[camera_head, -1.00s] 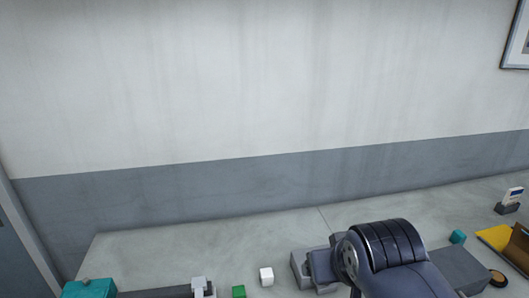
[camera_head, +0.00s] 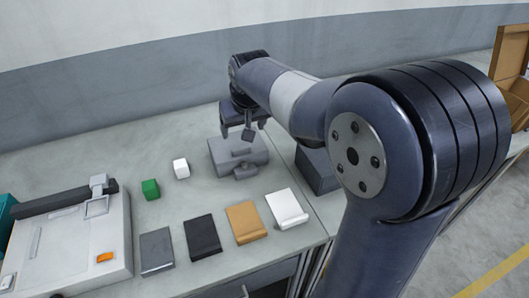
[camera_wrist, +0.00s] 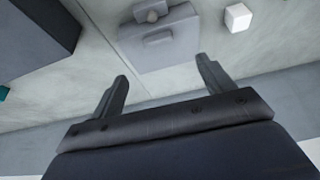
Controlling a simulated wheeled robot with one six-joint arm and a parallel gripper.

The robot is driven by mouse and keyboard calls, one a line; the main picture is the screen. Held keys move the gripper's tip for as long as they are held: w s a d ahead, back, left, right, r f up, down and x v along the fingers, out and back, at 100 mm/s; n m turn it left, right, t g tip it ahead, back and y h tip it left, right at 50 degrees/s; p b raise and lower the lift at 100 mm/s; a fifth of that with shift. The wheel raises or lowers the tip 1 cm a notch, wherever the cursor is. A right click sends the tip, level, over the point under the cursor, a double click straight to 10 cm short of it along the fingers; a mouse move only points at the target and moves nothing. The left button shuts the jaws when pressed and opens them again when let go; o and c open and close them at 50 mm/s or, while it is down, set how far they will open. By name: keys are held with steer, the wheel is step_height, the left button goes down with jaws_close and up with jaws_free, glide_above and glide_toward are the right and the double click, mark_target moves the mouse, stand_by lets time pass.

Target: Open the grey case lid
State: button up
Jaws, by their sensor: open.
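A grey case (camera_head: 226,160) sits on the bench below my gripper, with a raised block on its top and a small part at its front. In the wrist view the grey case (camera_wrist: 145,51) shows a flat panel and a rounded knob at the top edge of the picture. My gripper (camera_head: 246,132) is open and empty above the case's far part, partly overlapping it in the head view. In the wrist view its two fingers (camera_wrist: 162,72) are spread, with bare bench between them and the case beyond. The lid's seam is not clear.
A white cube (camera_head: 181,168) and a green cube (camera_head: 151,189) stand left of the case. Grey (camera_head: 157,250), black (camera_head: 202,238), tan (camera_head: 244,223) and white (camera_head: 287,207) flat items line the front. A dark box (camera_head: 318,172) stands right. A pale machine (camera_head: 70,245) is at left.

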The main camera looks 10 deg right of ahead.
mark_target(241, 148)
steer(key=x, duration=1.3)
steer(key=shift+d, duration=0.15)
